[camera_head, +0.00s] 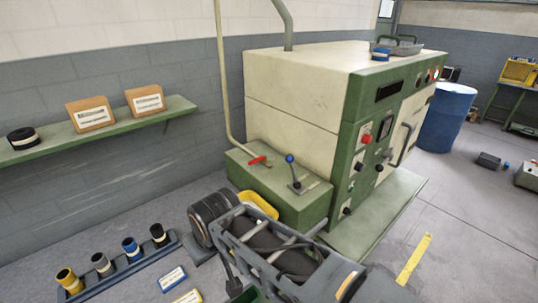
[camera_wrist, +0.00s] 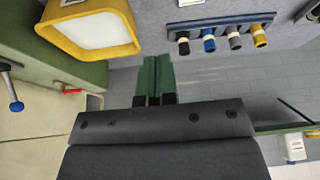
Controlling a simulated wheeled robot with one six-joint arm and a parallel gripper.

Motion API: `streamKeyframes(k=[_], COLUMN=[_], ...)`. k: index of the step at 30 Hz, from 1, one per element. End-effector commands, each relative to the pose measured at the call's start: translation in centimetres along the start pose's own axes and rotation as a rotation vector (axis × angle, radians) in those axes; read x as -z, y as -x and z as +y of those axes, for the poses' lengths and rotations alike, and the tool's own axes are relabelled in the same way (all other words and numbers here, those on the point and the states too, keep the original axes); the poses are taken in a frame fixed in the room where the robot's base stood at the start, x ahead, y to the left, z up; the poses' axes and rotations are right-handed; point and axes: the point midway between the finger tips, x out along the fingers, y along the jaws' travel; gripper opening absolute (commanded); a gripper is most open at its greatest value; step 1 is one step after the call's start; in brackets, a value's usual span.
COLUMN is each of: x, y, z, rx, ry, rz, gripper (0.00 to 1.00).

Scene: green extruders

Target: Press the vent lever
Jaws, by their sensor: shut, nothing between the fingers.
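Two levers stand on the low green ledge at the front of the green and cream machine; I cannot tell which one is the vent lever. One is a grey lever with a blue ball knob (camera_head: 290,159), standing up from a slotted plate. To its left is a red handle (camera_head: 257,160) at the foot of a pale pipe. In the wrist view the blue knob (camera_wrist: 16,106) and the red handle (camera_wrist: 72,91) are at the left. My gripper (camera_wrist: 154,62) has its green fingers together, empty, apart from both levers. My arm hides part of the ledge's front in the head view.
A yellow-rimmed tray (camera_wrist: 130,30) is near my fingers; it also shows beside the ledge (camera_head: 264,203). A rack with several spools (camera_head: 118,272) stands on the floor at left. A shelf (camera_head: 70,141) runs along the wall. A blue drum (camera_head: 446,118) stands at right.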

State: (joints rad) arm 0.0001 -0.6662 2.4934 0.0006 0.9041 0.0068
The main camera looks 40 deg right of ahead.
Motion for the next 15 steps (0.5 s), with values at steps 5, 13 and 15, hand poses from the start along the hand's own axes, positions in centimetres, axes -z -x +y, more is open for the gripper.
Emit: streamKeyframes(k=[5,13,15], x=[0.0,1.3,2.8], y=[0.0,-0.1,-0.2], z=[0.0,1.1,2.3], rx=[0.000,-0.048,-0.102], ry=[0.000,0.022,0.045], rz=[0.001,-0.039,-0.081], gripper=[0.00,0.00,0.00])
